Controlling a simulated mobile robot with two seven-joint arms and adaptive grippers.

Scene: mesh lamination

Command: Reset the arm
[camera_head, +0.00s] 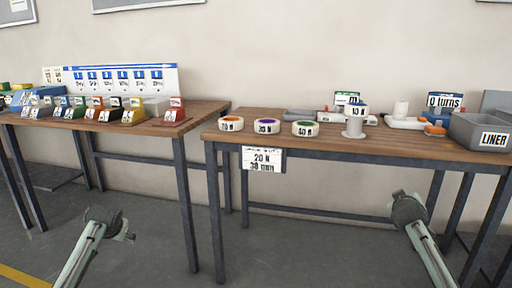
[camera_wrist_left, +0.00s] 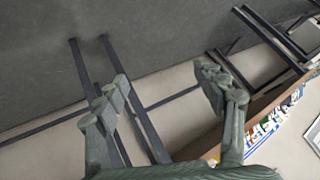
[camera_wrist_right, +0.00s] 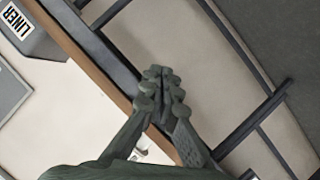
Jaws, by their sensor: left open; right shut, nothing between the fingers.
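My left arm comes in low at the left of the head view, and its gripper (camera_head: 108,222) hangs over the floor in front of the left table. In the left wrist view the fingers of this gripper (camera_wrist_left: 165,95) are wide apart with nothing between them. My right arm comes in low at the right of the head view, and its gripper (camera_head: 408,207) is in front of the right table, below its top. In the right wrist view its fingertips (camera_wrist_right: 161,82) meet with nothing held.
The left table (camera_head: 140,124) bears several coloured bins and a label board (camera_head: 122,78). The right table (camera_head: 222,137) bears three rolls, among them one with an orange core (camera_head: 231,124), a grey LINER bin (camera_head: 470,131) and a hanging sign (camera_head: 263,160). Floor in front is clear.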

